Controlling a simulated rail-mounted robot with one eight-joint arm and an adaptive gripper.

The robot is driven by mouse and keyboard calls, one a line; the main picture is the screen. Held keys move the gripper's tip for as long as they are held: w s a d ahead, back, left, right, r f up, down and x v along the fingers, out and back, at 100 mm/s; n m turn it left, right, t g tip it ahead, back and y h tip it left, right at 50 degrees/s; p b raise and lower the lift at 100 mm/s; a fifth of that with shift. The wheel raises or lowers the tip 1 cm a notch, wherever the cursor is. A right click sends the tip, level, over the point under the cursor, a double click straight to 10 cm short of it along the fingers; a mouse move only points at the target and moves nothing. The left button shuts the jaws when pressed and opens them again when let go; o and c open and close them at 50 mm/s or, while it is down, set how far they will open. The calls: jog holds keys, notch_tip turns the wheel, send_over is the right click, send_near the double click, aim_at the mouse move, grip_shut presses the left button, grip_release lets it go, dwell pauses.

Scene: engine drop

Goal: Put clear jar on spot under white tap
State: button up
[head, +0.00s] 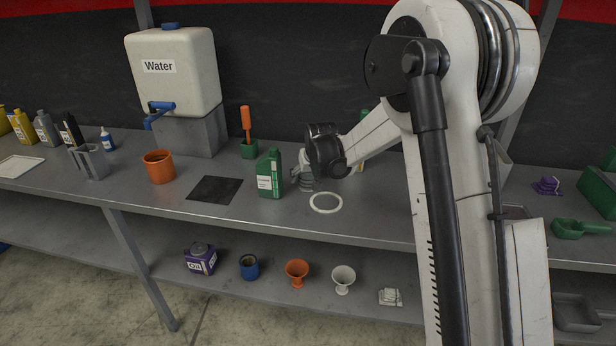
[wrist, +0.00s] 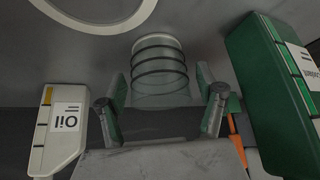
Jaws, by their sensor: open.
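The clear jar (wrist: 160,68), ringed with dark bands, stands on the bench in the wrist view. In the head view, the jar (head: 306,184) is partly hidden by my gripper (head: 306,170), just behind a white ring (head: 326,211) on the bench top. In the wrist view, my gripper (wrist: 162,92) is open, with one finger on each side of the jar's near end. I cannot tell whether either finger touches it. The white ring also shows at the wrist view's top left (wrist: 92,29). I cannot make out a white tap; my arm hides part of the bench.
A green jug (head: 270,175) stands left of the jar and close to it; it fills the wrist view's right side (wrist: 272,95). A white oil bottle (wrist: 64,135) is at that view's left. A black mat (head: 215,190) and orange pot (head: 159,167) lie farther left.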

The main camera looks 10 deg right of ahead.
jog(key=v, duration=1.2)
jog(key=s+r, duration=0.4)
jog(key=s, duration=1.1)
jog(key=s+r, duration=0.4)
jog(key=s, duration=1.1)
jog(key=shift+s+d, duration=0.35)
jog(key=shift+d, duration=0.05)
jog(key=s+f, duration=0.1)
jog(key=s, duration=0.1)
jog(key=s+f, duration=0.1)
jog(key=s, duration=0.2)
jog(key=s+f, duration=0.1)
jog(key=s, duration=0.2)
jog(key=shift+s+f, duration=0.1)
jog(key=shift+s, duration=0.1)
jog(key=shift+o, duration=0.6)
jog(key=shift+s+f+t, duration=0.15)
jog(key=shift+s+t, duration=0.1)
jog(key=shift+t, duration=0.05)
jog(key=shift+w, duration=0.15)
